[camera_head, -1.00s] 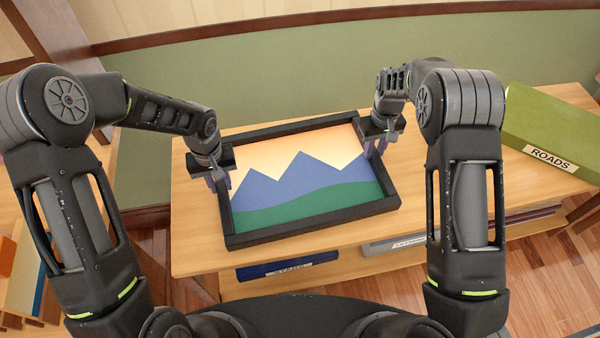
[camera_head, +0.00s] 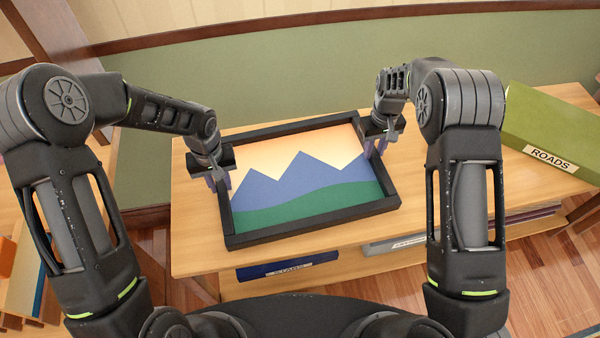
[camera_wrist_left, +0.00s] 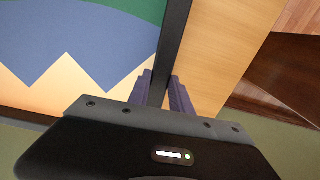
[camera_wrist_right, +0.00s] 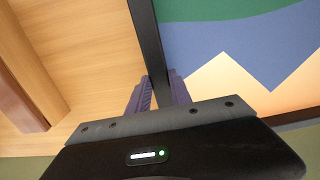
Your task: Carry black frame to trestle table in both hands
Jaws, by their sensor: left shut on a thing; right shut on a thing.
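The black frame (camera_head: 312,232) holds a picture of blue mountains, a green hill and a pale orange sky. In the head view it lies over a light wooden table top, picture side up; I cannot tell whether it touches the wood. My left gripper (camera_head: 221,180) is shut on the frame's left bar, and the bar (camera_wrist_left: 172,45) runs between its purple fingers (camera_wrist_left: 161,92) in the left wrist view. My right gripper (camera_head: 376,146) is shut on the right bar, which also shows between its fingers (camera_wrist_right: 159,90) in the right wrist view.
A green box (camera_head: 555,135) labelled ROADS stands at the right end of the wooden top (camera_head: 195,235). A dark blue book (camera_head: 285,268) and other books lie on a shelf below. A green wall (camera_head: 270,85) rises behind. Another wooden unit stands at the far left.

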